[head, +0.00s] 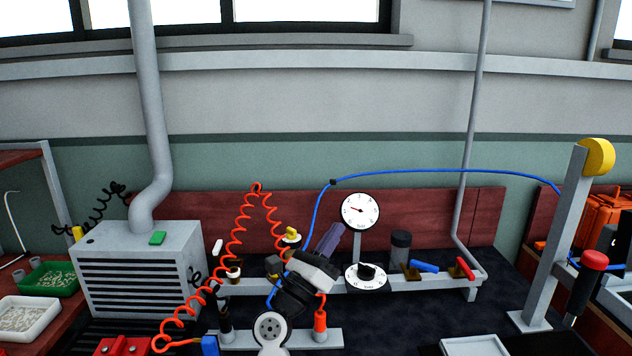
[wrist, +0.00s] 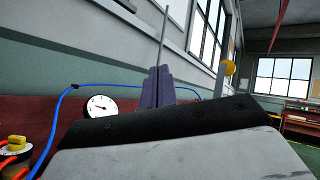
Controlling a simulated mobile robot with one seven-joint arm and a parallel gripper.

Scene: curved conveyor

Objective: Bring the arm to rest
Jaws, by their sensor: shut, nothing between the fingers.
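My gripper (head: 331,238) is in the lower middle of the head view, raised in front of the workbench. Its purple-grey fingers are together with nothing between them and point up and to the right. In the wrist view the shut fingers (wrist: 158,88) stand upright beyond my dark wrist housing. In the head view the fingertips overlap the left edge of a round white gauge (head: 362,211). I cannot tell how far apart they are in depth. My arm comes up from the bottom edge of the head view.
A coiled orange hose (head: 238,240) and a blue hose (head: 430,170) run close around my arm. A grey vented box (head: 140,270) stands left. A dial (head: 366,277) and small parts line the grey rail. A post with a yellow cap (head: 598,157) stands right. The air above is clear.

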